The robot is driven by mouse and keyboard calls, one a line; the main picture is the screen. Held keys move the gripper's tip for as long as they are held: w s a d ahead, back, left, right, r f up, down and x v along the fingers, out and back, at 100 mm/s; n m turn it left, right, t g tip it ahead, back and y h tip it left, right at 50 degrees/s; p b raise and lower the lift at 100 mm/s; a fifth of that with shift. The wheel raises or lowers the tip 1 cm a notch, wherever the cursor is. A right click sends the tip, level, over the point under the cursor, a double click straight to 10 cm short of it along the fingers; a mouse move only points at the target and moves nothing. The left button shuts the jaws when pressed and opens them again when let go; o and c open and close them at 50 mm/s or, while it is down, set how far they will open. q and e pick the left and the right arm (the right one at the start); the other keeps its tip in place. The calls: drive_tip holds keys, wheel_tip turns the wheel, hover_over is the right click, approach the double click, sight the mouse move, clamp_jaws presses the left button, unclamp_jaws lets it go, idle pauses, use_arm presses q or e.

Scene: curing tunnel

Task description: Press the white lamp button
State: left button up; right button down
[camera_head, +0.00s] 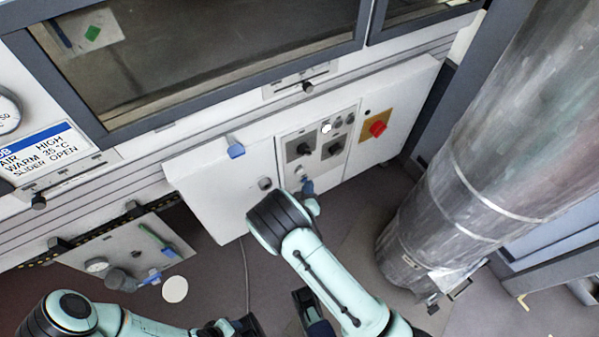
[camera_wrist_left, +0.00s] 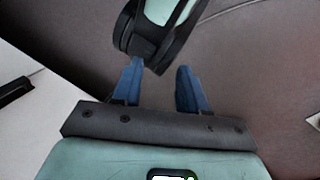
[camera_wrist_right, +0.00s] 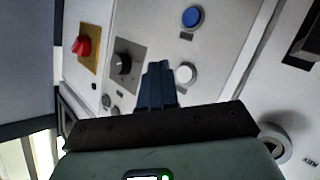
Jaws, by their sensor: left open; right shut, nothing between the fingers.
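The white lamp button (camera_wrist_right: 186,72) is a round white cap in a ring on the pale panel. It shows small in the head view (camera_head: 300,171), close above my right gripper (camera_head: 308,188). In the right wrist view my right gripper (camera_wrist_right: 157,85) is shut and empty, its blue fingertips just left of the white button. They look apart from it sideways; I cannot tell their distance from the panel. My left gripper (camera_wrist_left: 160,85) is open and empty, with a dark and mint arm part of mine beyond its fingers.
A blue button (camera_wrist_right: 192,17) sits close to the white one. The panel also carries a black knob (camera_wrist_right: 121,63) on a grey plate and a red knob (camera_head: 377,128) on a yellow plate. A thick metal duct (camera_head: 470,190) stands at the right.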

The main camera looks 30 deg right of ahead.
sight(299, 171)
use_arm(q)
drive_tip(key=shift+w+a+f+t, duration=0.3)
drive_tip(key=shift+w+f, duration=0.15)
drive_tip(key=shift+w, duration=0.2)
use_arm(e)
drive_tip(key=shift+w+a, duration=0.1)
drive_tip(key=shift+w, duration=1.2)
use_arm(q)
drive_tip(key=shift+b, duration=0.3)
use_arm(e)
drive_tip(key=shift+w, duration=0.1)
use_arm(q)
drive_tip(key=shift+f, duration=0.15)
use_arm(e)
drive_tip(key=shift+w, duration=0.3)
use_arm(q)
drive_tip(key=shift+f, duration=0.1)
use_arm(e)
drive_tip(key=shift+w, duration=0.4)
idle(0.5)
drive_tip(key=shift+s, duration=0.1)
use_arm(q)
drive_tip(key=shift+r, duration=0.45)
use_arm(e)
drive_tip(key=shift+s, duration=0.7)
